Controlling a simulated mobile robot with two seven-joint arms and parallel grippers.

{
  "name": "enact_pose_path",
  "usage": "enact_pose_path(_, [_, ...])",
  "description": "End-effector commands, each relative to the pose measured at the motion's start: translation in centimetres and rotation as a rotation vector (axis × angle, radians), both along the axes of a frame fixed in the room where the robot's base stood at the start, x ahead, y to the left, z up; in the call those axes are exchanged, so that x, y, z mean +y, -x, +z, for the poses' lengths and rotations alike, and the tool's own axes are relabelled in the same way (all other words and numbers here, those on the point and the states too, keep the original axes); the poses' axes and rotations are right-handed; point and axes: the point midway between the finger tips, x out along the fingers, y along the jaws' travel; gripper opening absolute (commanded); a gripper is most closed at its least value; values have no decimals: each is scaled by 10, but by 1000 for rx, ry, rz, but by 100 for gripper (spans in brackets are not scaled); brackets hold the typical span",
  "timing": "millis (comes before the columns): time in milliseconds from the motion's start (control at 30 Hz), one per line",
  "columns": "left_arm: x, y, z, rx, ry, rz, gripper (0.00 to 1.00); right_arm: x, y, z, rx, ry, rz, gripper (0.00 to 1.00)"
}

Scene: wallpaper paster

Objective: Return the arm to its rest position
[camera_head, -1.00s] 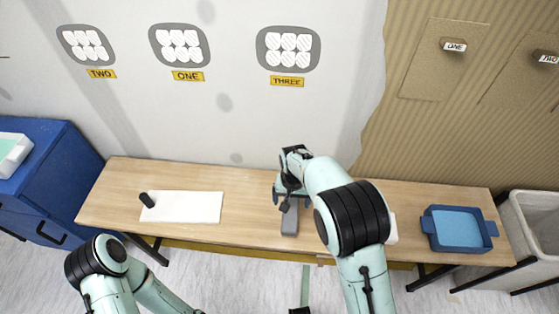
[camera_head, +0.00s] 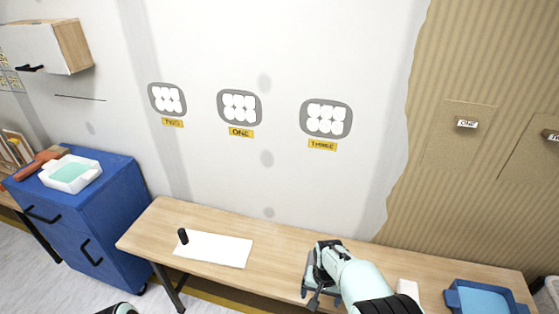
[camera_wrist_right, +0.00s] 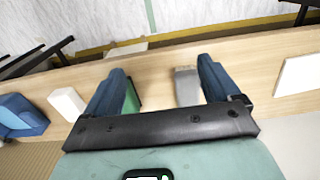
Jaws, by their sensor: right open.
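My right arm reaches over the wooden table (camera_head: 285,240), and its gripper (camera_head: 320,288) is above the tabletop at lower right of centre. In the right wrist view this gripper (camera_wrist_right: 161,68) is open, with its two blue fingers apart. A grey flat-ended object (camera_wrist_right: 186,86) lies on the table and shows between the fingers, nearer the right one. A green piece (camera_wrist_right: 132,98) shows beside the left finger. I cannot tell whether either touches a finger. Only a small part of my left arm shows at the bottom edge of the head view, and its gripper is outside the frame.
A white sheet (camera_head: 215,250) and a black cylinder (camera_head: 183,236) are on the table's left part. A blue tray (camera_head: 455,300) and a white block (camera_head: 408,288) are on the right. A blue cabinet (camera_head: 115,205) stands left. The wall rises behind the table.

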Motion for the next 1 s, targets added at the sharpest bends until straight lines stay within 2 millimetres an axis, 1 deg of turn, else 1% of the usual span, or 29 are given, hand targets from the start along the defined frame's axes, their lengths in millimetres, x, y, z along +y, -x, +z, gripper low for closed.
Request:
enact_pose_path(100, [0,-2,9,-2,0,0,63,-18,22,-40,38,-8,-3,89])
enact_pose_path(167, [0,-3,14,-3,0,0,63,-25,36,-61,51,-17,1,89])
enact_pose_path(200, [0,-4,17,-5,1,0,63,-30,47,-75,63,-24,1,89])
enact_pose_path(267, [0,-6,22,-7,0,-1,63,-37,67,-96,79,-37,2,89])
enact_pose_path(300, [0,-7,26,-8,1,0,63,-41,82,-110,91,-49,1,89])
enact_pose_path(367, [0,-9,32,-10,0,-1,63,-46,111,-130,110,-72,0,89])
enact_pose_path(400, [0,-10,37,-11,1,0,63,-48,133,-142,121,-93,-2,89])
enact_pose_path(467, [0,-13,45,-14,1,-1,63,-47,169,-156,135,-130,-8,89])
enact_pose_path(500, [0,-15,51,-15,1,-1,63,-44,193,-161,141,-158,-13,89])
enact_pose_path(600, [0,-20,63,-21,1,-1,63,-32,242,-163,139,-226,-32,89])
enact_pose_path(700, [0,-24,71,-24,1,-1,63,-18,273,-156,124,-279,-51,89])
enact_pose_path(800, [0,-26,75,-27,1,-1,63,-9,289,-148,109,-311,-63,89])
enact_pose_path(900, [0,-27,76,-27,1,-1,63,-5,295,-145,100,-323,-69,89])
enact_pose_path(1000, [0,-27,76,-27,1,-1,63,-5,295,-145,100,-323,-69,89])
